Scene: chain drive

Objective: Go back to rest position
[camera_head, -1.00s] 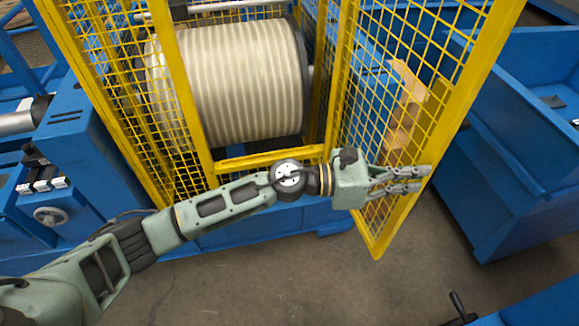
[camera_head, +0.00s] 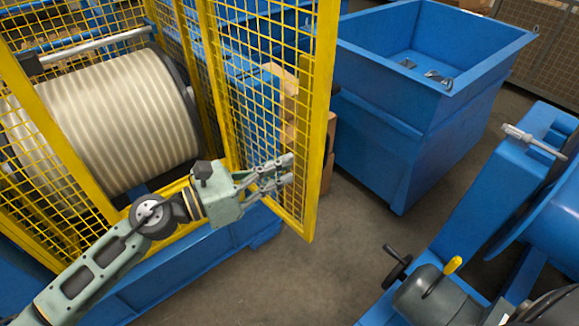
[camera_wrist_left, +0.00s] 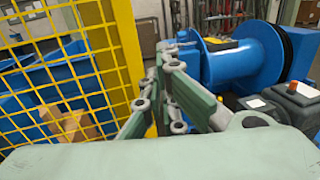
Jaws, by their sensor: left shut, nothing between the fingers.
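My left gripper (camera_head: 284,174) is shut and empty. In the head view its fingers lie in front of the open yellow mesh door (camera_head: 319,120), close to the door's outer post; I cannot tell whether they touch it. In the left wrist view the fingers (camera_wrist_left: 170,95) are close together beside the yellow post (camera_wrist_left: 128,60) of the mesh panel. My left arm (camera_head: 95,270) reaches in from the lower left, stretched out in front of the cage. My right gripper is not in view.
A large cream-coloured drum (camera_head: 110,120) sits inside the yellow cage. A blue bin (camera_head: 400,130) stands behind the door. A blue machine with a handwheel (camera_head: 397,265) is at the lower right. Grey floor (camera_head: 330,270) is clear between them.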

